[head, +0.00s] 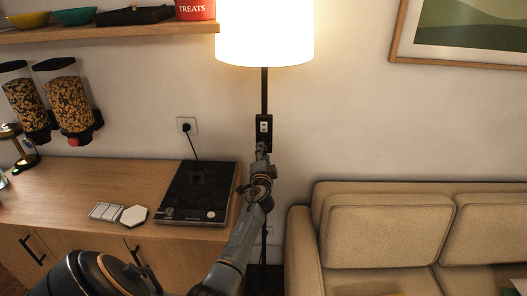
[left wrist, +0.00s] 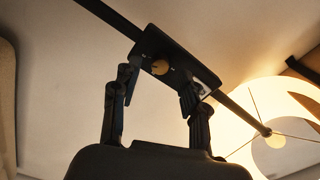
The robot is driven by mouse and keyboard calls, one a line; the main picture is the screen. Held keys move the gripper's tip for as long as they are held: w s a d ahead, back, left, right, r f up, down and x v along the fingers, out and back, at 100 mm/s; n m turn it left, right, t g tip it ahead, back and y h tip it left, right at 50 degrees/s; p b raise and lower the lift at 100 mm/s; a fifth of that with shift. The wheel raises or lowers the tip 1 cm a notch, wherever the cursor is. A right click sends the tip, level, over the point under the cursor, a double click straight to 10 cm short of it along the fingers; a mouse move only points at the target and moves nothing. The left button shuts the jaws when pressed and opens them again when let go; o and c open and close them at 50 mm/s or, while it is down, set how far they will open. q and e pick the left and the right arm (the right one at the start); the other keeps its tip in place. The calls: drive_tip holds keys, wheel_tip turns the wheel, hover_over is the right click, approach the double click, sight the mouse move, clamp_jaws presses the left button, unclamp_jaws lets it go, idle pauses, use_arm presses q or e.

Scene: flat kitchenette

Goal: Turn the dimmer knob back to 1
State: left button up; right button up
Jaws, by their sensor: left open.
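The dimmer is a black box (head: 264,128) on the lamp's dark pole, below the glowing shade (head: 265,32). In the left wrist view the box (left wrist: 178,58) appears tilted and bears a small round brass knob (left wrist: 160,67). My left gripper (left wrist: 157,88) is open, its fingers apart below the knob, one toward each side. The fingertips overlap the box's edge in the picture; I cannot tell whether they touch it. The knob's setting is not readable. In the head view my left gripper (head: 262,152) is just under the box, and the knob cannot be made out. My right gripper is not in view.
A wooden cabinet (head: 80,180) with a black hob (head: 198,190) stands left of the lamp. A beige sofa (head: 385,230) is on the right. A shelf (head: 110,32) and two food dispensers (head: 70,100) are on the left wall.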

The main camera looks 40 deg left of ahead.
use_arm(q)
drive_tip(key=shift+x, duration=1.15)
clamp_jaws()
drive_tip(key=shift+b, duration=0.3)
